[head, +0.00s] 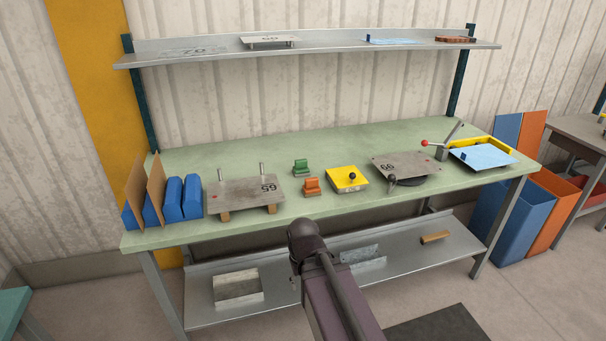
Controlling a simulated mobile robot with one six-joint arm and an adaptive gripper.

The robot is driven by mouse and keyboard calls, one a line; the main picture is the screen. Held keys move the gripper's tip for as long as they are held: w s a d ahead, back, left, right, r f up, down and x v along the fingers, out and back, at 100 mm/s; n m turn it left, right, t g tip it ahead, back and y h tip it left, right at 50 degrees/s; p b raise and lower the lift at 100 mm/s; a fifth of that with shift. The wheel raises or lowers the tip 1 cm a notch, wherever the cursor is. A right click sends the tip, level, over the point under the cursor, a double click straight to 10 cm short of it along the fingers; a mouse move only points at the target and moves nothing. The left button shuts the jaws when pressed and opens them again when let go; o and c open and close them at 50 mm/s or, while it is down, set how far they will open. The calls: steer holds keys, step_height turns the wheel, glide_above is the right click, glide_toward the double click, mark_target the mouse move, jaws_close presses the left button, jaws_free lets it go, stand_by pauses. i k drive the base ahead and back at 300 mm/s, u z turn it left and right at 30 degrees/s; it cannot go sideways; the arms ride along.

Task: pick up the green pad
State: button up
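The green pad (301,168) is a small stepped block. It sits on the pale green bench top, near the middle and toward the back. A similar orange pad (312,187) is just in front of it, slightly to the right. Nothing covers the green pad. My arm rises from the bottom of the picture and a dark rounded joint shows in front of the bench's front edge. My gripper itself does not show, so I cannot see its fingers.
Right are a yellow plate (346,179) with a black knob and a plate marked 66 (405,164). Blue blocks (182,197) stand far left. A shelf (330,46) runs above.

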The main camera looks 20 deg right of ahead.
mark_target(300, 169)
steer(key=k, duration=1.2)
steer(key=z, duration=0.45)
steer(key=i, duration=1.75)
steer(key=z, duration=0.1)
